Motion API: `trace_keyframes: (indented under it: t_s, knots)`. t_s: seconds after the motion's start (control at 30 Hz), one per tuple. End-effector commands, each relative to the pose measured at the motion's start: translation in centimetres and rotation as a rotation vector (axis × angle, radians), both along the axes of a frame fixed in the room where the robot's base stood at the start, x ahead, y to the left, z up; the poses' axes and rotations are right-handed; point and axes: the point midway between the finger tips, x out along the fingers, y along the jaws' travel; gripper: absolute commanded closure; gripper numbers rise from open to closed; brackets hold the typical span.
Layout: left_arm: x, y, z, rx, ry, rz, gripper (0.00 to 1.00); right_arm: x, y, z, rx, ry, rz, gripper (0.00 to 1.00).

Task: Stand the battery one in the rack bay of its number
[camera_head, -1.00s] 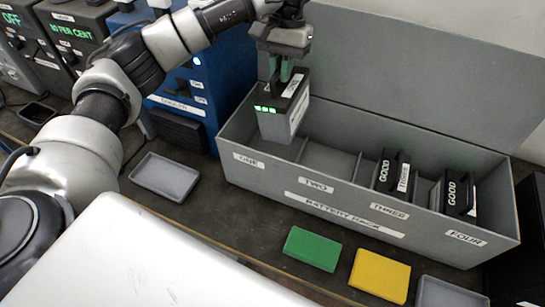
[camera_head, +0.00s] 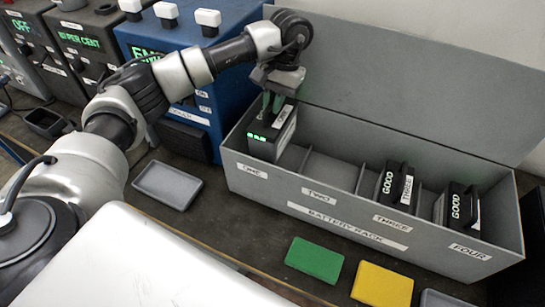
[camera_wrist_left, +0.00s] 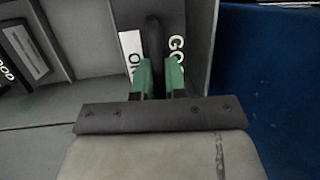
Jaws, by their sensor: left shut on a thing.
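In the left wrist view the green fingertips (camera_wrist_left: 160,78) close on the dark handle, beside part of a label and part of the word GOOD. My right gripper is not in view.
Bay two is empty. Batteries stand in bay three (camera_head: 392,184) and bay four (camera_head: 461,206). A blue charger (camera_head: 205,75) stands left of the rack. A grey tray (camera_head: 167,185), a green pad (camera_head: 314,259) and a yellow pad (camera_head: 382,286) lie in front.

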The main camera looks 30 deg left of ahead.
Motion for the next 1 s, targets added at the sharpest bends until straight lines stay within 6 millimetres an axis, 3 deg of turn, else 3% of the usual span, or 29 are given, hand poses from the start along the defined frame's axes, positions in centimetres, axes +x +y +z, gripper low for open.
trace_keyframes:
  t_s: [0.07, 0.4, 0.63, 0.9, 1.0]
  knots:
    - [0.0, 0.2, 0.2, 0.007, -0.004, 0.0, 1.0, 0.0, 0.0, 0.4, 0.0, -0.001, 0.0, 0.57]
    - [0.0, 0.3, -4.3, 0.012, -0.002, -0.002, 1.0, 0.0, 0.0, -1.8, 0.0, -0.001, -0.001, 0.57]
    - [0.0, 0.3, -5.6, 0.011, -0.004, -0.001, 1.0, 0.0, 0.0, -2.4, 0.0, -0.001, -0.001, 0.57]
    - [0.0, 0.3, -9.3, 0.013, -0.003, 0.0, 1.0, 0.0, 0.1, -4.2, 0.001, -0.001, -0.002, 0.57]
    - [0.0, 0.3, -9.8, 0.011, -0.004, -0.001, 1.0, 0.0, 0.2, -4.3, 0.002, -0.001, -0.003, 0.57]
